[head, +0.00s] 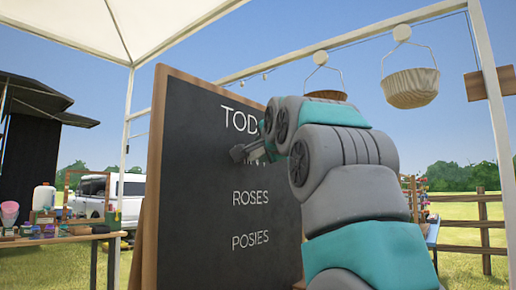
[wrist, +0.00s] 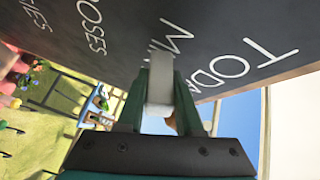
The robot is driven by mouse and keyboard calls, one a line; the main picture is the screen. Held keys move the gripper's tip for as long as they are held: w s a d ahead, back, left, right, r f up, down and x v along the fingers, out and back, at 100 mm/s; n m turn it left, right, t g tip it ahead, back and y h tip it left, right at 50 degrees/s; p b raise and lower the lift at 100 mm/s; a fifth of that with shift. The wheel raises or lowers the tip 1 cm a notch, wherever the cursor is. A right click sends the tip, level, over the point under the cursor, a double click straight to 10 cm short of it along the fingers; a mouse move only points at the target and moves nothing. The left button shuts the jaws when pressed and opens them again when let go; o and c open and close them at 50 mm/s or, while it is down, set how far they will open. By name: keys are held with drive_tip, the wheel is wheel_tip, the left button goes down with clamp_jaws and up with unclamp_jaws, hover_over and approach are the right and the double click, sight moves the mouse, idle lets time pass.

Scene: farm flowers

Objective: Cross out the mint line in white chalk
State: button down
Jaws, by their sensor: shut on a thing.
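The blackboard (head: 185,225) stands upright in a wooden frame, with white lettering: a heading starting "TOD", then ROSES (head: 250,198) and POSIES (head: 250,241). The mint line (head: 252,161) between heading and ROSES is mostly hidden by my arm. In the wrist view its first letters, "MI" (wrist: 170,38), show just beyond the chalk, and the rest is covered. My gripper (wrist: 160,100) is shut on a white chalk (wrist: 160,72), which points at the board by those letters. I cannot tell whether its tip touches. In the head view my gripper (head: 240,152) is at the board's face. I see no stroke across the visible letters.
A table with jars and pots (head: 50,228) stands at the left, before a white vehicle (head: 130,192). Hanging baskets (head: 411,88) hang from a rail at upper right. A wooden fence (head: 484,230) runs behind at right. The board's lower part is clear.

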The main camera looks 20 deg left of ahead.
drive_tip(key=w+d+p, duration=0.2)
drive_tip(key=w, duration=0.4)
drive_tip(key=shift+d, duration=0.2)
idle(0.4)
drive_tip(key=shift+s, duration=0.1)
drive_tip(key=shift+s+a+f+b, duration=0.1)
drive_tip(key=shift+s+a+b, duration=0.25)
drive_tip(key=shift+s, duration=0.4)
drive_tip(key=shift+s+a+b, duration=0.3)
drive_tip(key=shift+s+b, duration=0.05)
drive_tip(key=shift+s, duration=0.4)
drive_tip(key=shift+s+a+f+b, duration=0.1)
drive_tip(key=shift+s+a+b, duration=0.25)
drive_tip(key=shift+s, duration=0.4)
drive_tip(key=s+a, duration=0.1)
drive_tip(key=s, duration=0.2)
drive_tip(key=s+a+b, duration=0.1)
drive_tip(key=s, duration=0.2)
drive_tip(key=s+a+b, duration=0.1)
drive_tip(key=s+a, duration=0.1)
drive_tip(key=s, duration=0.2)
drive_tip(key=shift+s+a+r, duration=0.1)
drive_tip(key=shift+r, duration=0.05)
drive_tip(key=shift+b, duration=0.3)
drive_tip(key=s+d+b, duration=0.2)
drive_tip(key=d, duration=0.3)
drive_tip(key=shift+d, duration=0.3)
